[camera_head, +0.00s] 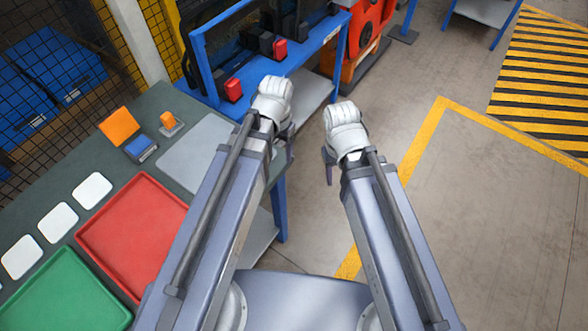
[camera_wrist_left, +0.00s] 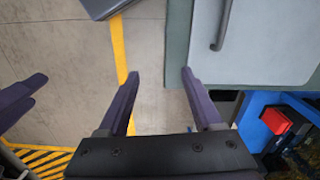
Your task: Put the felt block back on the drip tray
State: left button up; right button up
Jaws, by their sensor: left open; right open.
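No object is clearly recognisable as the felt block or drip tray. Candidates in the head view are a small orange block (camera_head: 167,118) on a small grey holder (camera_head: 173,130), and a blue block (camera_head: 140,148) with a grey edge. A red tray (camera_head: 135,235) and a green tray (camera_head: 65,292) lie nearer on the bench. My left gripper (camera_head: 290,150) hangs just past the bench's right edge; the left wrist view shows its jaws (camera_wrist_left: 160,75) open and empty above the floor. My right gripper (camera_head: 328,165) is open, away from the bench, its fingers partly hidden.
The grey-green bench (camera_head: 160,97) also carries an orange square (camera_head: 119,126), several white squares (camera_head: 92,190) and a pale grey sheet (camera_head: 200,150). A dark bent bar (camera_wrist_left: 222,28) lies on the sheet. A blue rack (camera_head: 300,55) with red blocks (camera_head: 233,89) stands beyond.

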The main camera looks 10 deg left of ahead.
pick_arm(q)
jog(key=s+d+y, duration=0.1)
jog(key=s+d, duration=0.4)
jog(key=s, duration=0.1)
jog(key=shift+s, duration=0.15)
